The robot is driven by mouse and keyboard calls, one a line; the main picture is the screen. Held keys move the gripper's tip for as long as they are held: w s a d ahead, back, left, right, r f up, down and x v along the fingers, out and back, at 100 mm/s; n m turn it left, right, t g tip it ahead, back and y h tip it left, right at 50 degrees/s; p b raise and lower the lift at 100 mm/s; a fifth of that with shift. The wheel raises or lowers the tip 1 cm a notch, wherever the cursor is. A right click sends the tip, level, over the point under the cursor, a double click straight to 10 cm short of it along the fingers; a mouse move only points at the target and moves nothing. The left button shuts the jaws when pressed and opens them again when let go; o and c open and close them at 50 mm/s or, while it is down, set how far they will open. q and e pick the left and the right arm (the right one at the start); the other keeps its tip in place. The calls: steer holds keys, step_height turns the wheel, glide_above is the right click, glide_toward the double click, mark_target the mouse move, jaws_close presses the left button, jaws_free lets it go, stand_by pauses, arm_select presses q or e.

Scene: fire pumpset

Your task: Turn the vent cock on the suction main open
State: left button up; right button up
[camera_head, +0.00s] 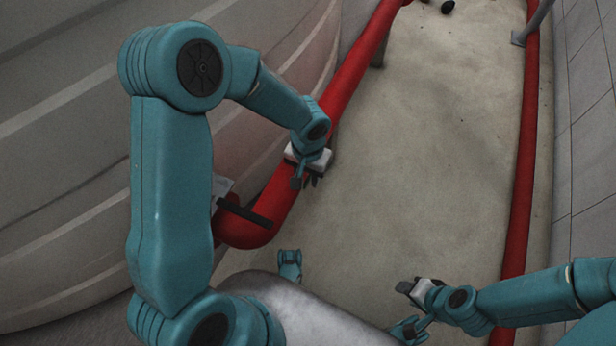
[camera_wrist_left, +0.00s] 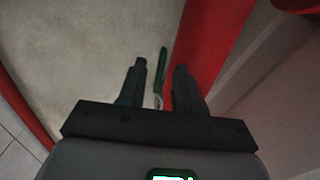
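The suction main is a large red pipe (camera_head: 357,62) running along the curved wall in the head view. It also shows in the left wrist view (camera_wrist_left: 208,45). The vent cock's thin green lever (camera_wrist_left: 161,62) stands between the fingers of my left gripper (camera_wrist_left: 160,70), closer to the right finger. The fingers are apart, with a clear gap on the lever's left side. In the head view my left gripper (camera_head: 306,181) is beside the pipe and hides the cock. My right gripper (camera_head: 405,287) is over the floor at lower right, its fingers too small to read.
A black bar (camera_head: 245,212) sits near the red pipe's bend, close to my left arm. A second red pipe (camera_head: 525,150) runs along the tiled wall on the right. The concrete floor (camera_head: 430,150) between the pipes is mostly clear. A big curved grey wall (camera_head: 60,190) fills the left.

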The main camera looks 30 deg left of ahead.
arm_select(q)
steer(key=shift+f, duration=0.15)
jaws_close()
steer(key=shift+w, duration=0.1)
stand_by(1.4)
